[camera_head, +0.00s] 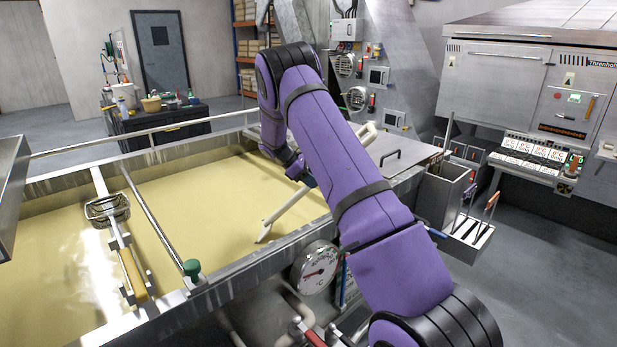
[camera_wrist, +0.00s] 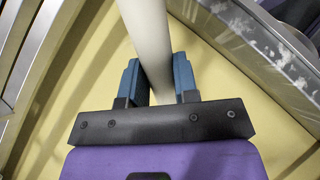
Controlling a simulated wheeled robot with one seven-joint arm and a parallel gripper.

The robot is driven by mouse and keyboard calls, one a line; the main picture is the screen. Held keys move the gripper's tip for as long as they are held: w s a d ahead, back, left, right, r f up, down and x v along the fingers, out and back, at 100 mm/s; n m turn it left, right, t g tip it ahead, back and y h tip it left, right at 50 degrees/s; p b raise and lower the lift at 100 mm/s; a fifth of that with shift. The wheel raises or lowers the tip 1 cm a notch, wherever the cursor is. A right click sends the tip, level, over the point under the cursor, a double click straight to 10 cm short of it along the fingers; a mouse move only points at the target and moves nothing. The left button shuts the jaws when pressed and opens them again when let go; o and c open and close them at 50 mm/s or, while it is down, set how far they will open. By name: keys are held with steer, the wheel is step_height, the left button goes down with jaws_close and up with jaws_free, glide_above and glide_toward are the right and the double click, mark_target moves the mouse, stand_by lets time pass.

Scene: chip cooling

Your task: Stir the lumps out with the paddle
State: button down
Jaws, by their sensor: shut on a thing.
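The paddle (camera_head: 283,213) is a long pale bar, tilted, with its lower end at the surface of the yellow liquid in the vat (camera_head: 180,192). My gripper is shut on the paddle in the wrist view (camera_wrist: 160,85), with blue fingers on either side of the pale shaft. In the head view my purple arm reaches over the vat's near rim and hides part of the paddle; an upper pale piece shows right of the arm (camera_head: 366,134). The liquid looks smooth, and I cannot make out lumps.
A dial gauge (camera_head: 316,268) is on the near wall. A metal tool holder (camera_head: 443,191) stands at the right.

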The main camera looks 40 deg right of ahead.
steer(key=w+d, duration=0.2)
steer(key=w, duration=0.5)
steer(key=w+d, duration=0.2)
steer(key=w, duration=0.6)
steer(key=shift+w+d, duration=0.15)
steer(key=shift+d, duration=0.1)
steer(key=shift+r, duration=0.1)
steer(key=s+d, duration=0.2)
steer(key=s, duration=0.5)
steer(key=s+d, duration=0.3)
steer(key=s, duration=0.5)
steer(key=shift+d, duration=0.25)
steer(key=w+a, duration=0.2)
steer(key=w, duration=0.5)
steer(key=w+a, duration=0.3)
steer(key=w, duration=0.5)
steer(key=shift+a, duration=0.25)
steer(key=shift+s, duration=0.1)
steer(key=s+a, duration=0.1)
steer(key=s, duration=0.4)
steer(key=s+a, duration=0.2)
steer(key=s, duration=0.3)
steer(key=s+a, duration=0.1)
steer(key=s, duration=0.4)
steer(key=shift+a, duration=0.25)
